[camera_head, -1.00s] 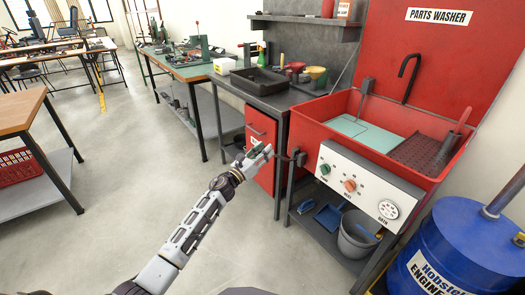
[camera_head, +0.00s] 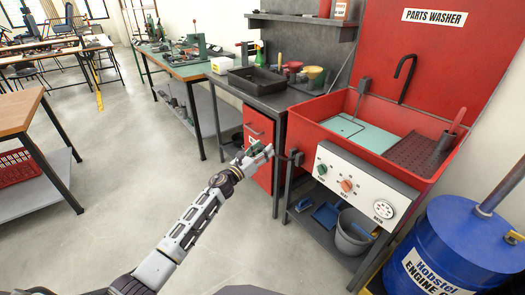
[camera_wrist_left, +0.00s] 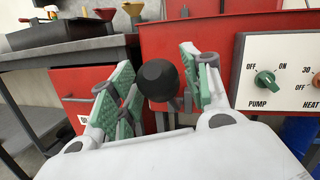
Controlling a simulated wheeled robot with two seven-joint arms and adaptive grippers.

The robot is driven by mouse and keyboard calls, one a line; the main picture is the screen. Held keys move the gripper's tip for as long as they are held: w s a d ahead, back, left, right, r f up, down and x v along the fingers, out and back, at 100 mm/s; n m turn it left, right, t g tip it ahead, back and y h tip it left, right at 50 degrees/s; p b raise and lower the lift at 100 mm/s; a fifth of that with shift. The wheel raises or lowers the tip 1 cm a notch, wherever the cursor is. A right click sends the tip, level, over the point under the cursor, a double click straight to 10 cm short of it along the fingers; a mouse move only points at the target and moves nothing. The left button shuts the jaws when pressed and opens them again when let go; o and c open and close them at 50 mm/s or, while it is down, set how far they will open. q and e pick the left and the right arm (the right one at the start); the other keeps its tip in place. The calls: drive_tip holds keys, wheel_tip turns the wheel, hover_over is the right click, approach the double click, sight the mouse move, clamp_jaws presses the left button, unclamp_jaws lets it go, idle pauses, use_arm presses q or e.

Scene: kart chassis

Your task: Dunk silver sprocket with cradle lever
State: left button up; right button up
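The red parts washer (camera_head: 300,118) stands at the right in the head view. A dark lever with a knob (camera_head: 298,157) sticks out at its left side. In the wrist view the lever's black ball knob (camera_wrist_left: 158,80) shows between my left gripper's green-padded fingers. My left gripper (camera_head: 260,155) is open, its fingers apart on either side of the knob in the picture. In the head view a small gap shows between the fingertips and the knob. I cannot make out the silver sprocket or the cradle in either view. My right gripper is not in view.
The washer's control panel (camera_head: 362,187) has a green pump knob (camera_wrist_left: 264,80). A grey bucket (camera_head: 352,232) sits on the shelf below. A blue drum (camera_head: 450,245) stands right. A workbench with a black tray (camera_head: 256,79) stands left of the washer.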

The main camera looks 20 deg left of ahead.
use_arm(q)
drive_tip(key=shift+s+a, duration=0.1)
drive_tip(key=shift+s, duration=0.05)
idle(0.3)
drive_tip(key=shift+v, duration=5.8)
drive_tip(key=shift+f, duration=0.1)
